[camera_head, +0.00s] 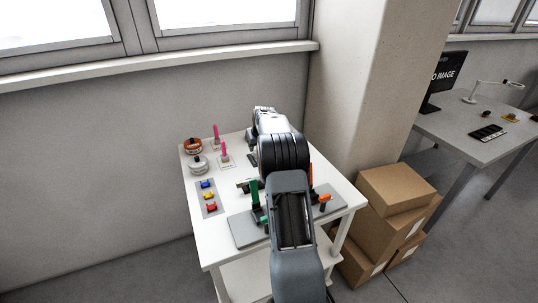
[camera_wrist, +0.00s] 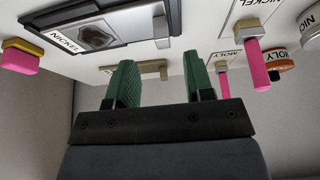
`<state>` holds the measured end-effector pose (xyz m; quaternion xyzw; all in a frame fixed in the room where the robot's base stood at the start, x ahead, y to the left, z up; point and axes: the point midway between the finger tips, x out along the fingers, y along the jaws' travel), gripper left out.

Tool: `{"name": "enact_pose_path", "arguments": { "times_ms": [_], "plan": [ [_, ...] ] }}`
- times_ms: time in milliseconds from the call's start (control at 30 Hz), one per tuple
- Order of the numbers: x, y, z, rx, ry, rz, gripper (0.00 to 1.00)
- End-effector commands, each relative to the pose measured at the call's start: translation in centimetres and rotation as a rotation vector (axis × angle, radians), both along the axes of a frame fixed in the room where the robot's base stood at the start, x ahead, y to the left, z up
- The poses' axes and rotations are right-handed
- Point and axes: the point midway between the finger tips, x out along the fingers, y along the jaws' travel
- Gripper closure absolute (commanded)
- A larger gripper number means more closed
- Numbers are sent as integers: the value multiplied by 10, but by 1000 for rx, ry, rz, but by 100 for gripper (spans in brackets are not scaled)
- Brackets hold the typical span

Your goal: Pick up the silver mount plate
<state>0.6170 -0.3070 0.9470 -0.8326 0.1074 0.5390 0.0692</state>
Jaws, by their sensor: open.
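My gripper (camera_wrist: 160,83) shows in the wrist view with two green fingers spread wide apart and nothing between them. A silver-grey plate with a dark rounded patch (camera_wrist: 96,36) lies in a dark-edged frame beside a NICKEL label, up and left of the fingers. It may be the silver mount plate, but I cannot be sure. A small tan bar (camera_wrist: 140,70) shows beyond the fingers, near the gap. In the head view my arm reaches over the white table and hides the fingertips and part of the tabletop.
The white table (camera_head: 212,239) holds pink pegs (camera_head: 224,151), an orange-topped round item (camera_head: 192,145), a white one (camera_head: 198,164), several coloured pieces on a grey pad (camera_head: 219,207) and a grey plate (camera_head: 243,232). Cardboard boxes (camera_head: 396,190) stand at right. The wall is close behind.

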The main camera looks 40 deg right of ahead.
Motion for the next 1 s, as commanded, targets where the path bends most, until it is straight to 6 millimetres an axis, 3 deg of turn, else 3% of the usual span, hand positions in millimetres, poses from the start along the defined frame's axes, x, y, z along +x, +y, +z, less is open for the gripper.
{"name": "enact_pose_path", "arguments": {
  "times_ms": [367,700,1000],
  "plan": [
    [18,0,-41,1,2,4,52],
    [21,-1,-47,0,0,2,52],
    [21,-1,-47,0,1,2,80]
  ]
}}
